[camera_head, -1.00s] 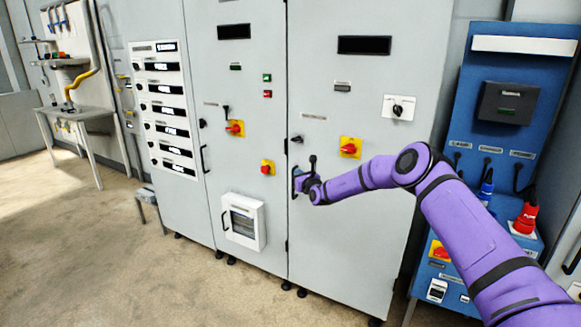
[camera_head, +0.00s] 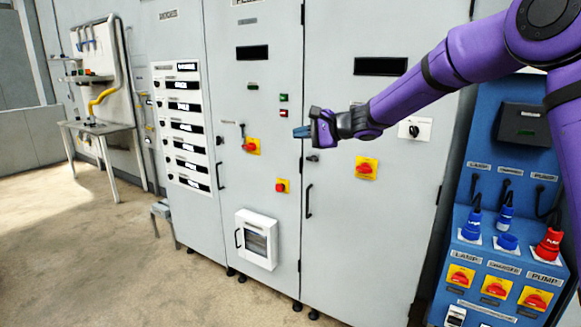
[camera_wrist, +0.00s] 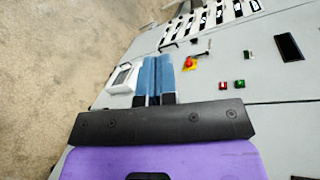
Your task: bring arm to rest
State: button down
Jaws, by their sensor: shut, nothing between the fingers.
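My gripper (camera_head: 301,132) is at the end of my purple arm, raised in front of the grey cabinets and pointing left in the head view. In the wrist view its two blue fingers (camera_wrist: 164,77) lie side by side, shut with nothing between them. The gripper appears apart from the cabinet doors. Behind it stand the middle cabinet door (camera_head: 262,190) and the right cabinet door (camera_head: 340,230), both looking closed.
A red-yellow switch (camera_head: 366,168) sits on the right door, below my forearm. A blue panel (camera_head: 520,165) with plugs and switches stands at the right. A white box (camera_head: 257,240) juts from the middle door. A table (camera_head: 100,127) stands far left; the floor (camera_head: 110,240) before it is clear.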

jog(key=s+d+r+n+g+h, duration=0.15)
jog(key=s+d, duration=0.25)
jog(key=s, duration=0.4)
jog(key=s+d+r+n+h, duration=0.2)
jog(key=s+d+n+h, duration=0.1)
jog(key=s, duration=0.5)
jog(key=s+d+r+n+g+h, duration=0.15)
jog(key=s+d, duration=0.25)
jog(key=s, duration=0.4)
jog(key=s+d+f+n+t+h, duration=0.1)
jog(key=s+d+f+h, duration=0.1)
jog(key=s+d, duration=0.6)
jog(key=s+d+f+n+h, duration=0.2)
jog(key=s+d+h, duration=0.3)
jog(key=s, duration=1)
jog(key=d+f, duration=0.1)
jog(key=d, duration=0.2)
jog(key=shift+d+f+t+h, duration=0.25)
jog(key=shift+f+t+h, duration=0.05)
jog(key=shift+t, duration=0.1)
